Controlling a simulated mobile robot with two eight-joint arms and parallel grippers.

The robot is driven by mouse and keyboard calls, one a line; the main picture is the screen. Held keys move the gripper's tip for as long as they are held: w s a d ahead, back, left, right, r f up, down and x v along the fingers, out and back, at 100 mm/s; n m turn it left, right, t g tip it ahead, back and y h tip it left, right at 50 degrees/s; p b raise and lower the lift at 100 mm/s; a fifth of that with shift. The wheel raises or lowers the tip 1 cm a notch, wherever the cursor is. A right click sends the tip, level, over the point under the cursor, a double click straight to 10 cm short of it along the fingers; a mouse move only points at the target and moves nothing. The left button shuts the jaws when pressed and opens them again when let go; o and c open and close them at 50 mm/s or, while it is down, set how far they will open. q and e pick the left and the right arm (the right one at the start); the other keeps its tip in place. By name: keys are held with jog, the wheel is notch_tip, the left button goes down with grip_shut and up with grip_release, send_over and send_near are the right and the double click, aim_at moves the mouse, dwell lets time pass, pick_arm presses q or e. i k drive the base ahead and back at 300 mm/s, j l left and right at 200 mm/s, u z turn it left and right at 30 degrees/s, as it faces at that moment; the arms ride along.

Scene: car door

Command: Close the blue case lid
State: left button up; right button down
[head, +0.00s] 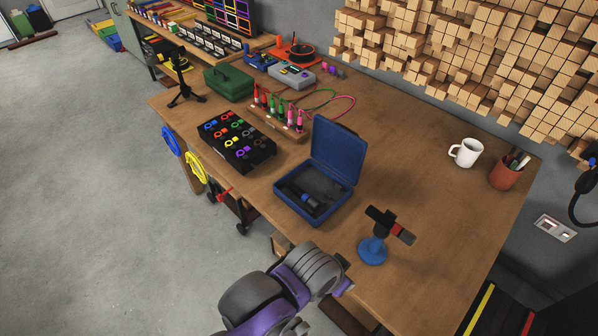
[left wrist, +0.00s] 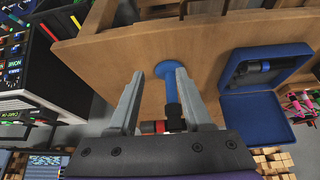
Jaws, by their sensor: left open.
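The blue case (head: 307,203) sits on the wooden table with its blue lid (head: 336,150) raised roughly upright at its back edge. A dark tool with a blue part (head: 306,199) lies inside the case. In the left wrist view the case (left wrist: 264,72) is at the right, with the lid (left wrist: 255,110) open below it in the picture. My left gripper (left wrist: 158,72) is open and empty, and the case is off to the right of its fingers. A grey and purple arm of mine shows at the bottom of the head view, its gripper not clearly visible. My right gripper is not identifiable.
A blue-based stand (head: 372,249) with a black and red top is right of the case. A black tray of colored rings (head: 237,147) and a rack (head: 279,122) of colored plugs stand left. A white mug (head: 466,153) and red pen cup (head: 505,174) stand right.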

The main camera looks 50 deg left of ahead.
aim_at(338, 148)
jog(key=u, duration=1.4)
